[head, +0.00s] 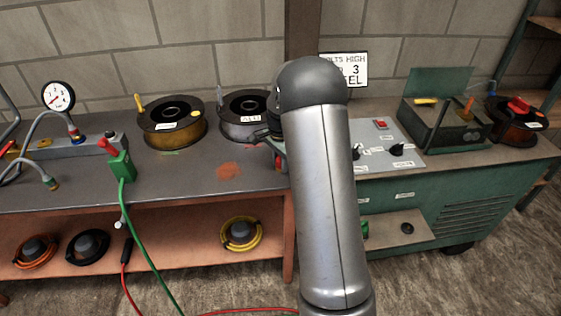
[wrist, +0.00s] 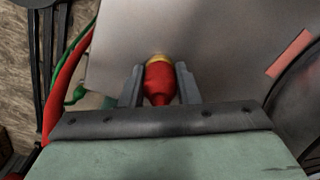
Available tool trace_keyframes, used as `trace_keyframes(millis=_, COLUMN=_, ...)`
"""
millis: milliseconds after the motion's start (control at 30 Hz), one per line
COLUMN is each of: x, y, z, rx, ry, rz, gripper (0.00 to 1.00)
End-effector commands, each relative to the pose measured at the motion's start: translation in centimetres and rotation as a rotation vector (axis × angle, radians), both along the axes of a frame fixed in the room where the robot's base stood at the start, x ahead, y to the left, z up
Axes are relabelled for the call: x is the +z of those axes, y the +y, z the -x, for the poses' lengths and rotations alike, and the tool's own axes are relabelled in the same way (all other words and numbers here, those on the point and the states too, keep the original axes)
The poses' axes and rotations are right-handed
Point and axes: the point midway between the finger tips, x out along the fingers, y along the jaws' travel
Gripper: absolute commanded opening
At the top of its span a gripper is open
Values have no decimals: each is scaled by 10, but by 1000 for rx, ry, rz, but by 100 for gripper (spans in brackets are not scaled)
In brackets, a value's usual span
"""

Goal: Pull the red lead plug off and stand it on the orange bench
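In the wrist view the red plug (wrist: 158,80) with a brass-coloured end sits between the two fingers of my gripper (wrist: 160,84). Both fingers lie close against its sides, and the gripper looks shut on it. The brass end points away from the palm, towards a grey surface; I cannot tell whether it touches. The orange bench (head: 200,187) has a grey top and orange legs and shelf. In the head view my arm hides most of the gripper, which is near the bench's right end, beside the green machine (head: 440,208).
Two wire spools (head: 172,138) (head: 238,128) stand at the back of the bench. A red cable (head: 124,285) hangs in front. The front middle bench top is bare except an orange patch (head: 229,171).

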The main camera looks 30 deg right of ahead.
Motion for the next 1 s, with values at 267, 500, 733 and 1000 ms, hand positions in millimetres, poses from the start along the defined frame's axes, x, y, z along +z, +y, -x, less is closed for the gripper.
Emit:
trace_keyframes(millis=267, x=0, y=0, z=0, rx=0, ry=0, rz=0, gripper=54)
trace_keyframes(millis=500, x=11, y=0, z=0, rx=0, ry=-2, rz=1, gripper=54)
trace_keyframes(millis=733, x=60, y=0, z=-1, rx=0, ry=-5, rz=1, gripper=54)
trace_keyframes(millis=1000, x=126, y=0, z=-1, rx=1, ry=-4, rz=1, gripper=54)
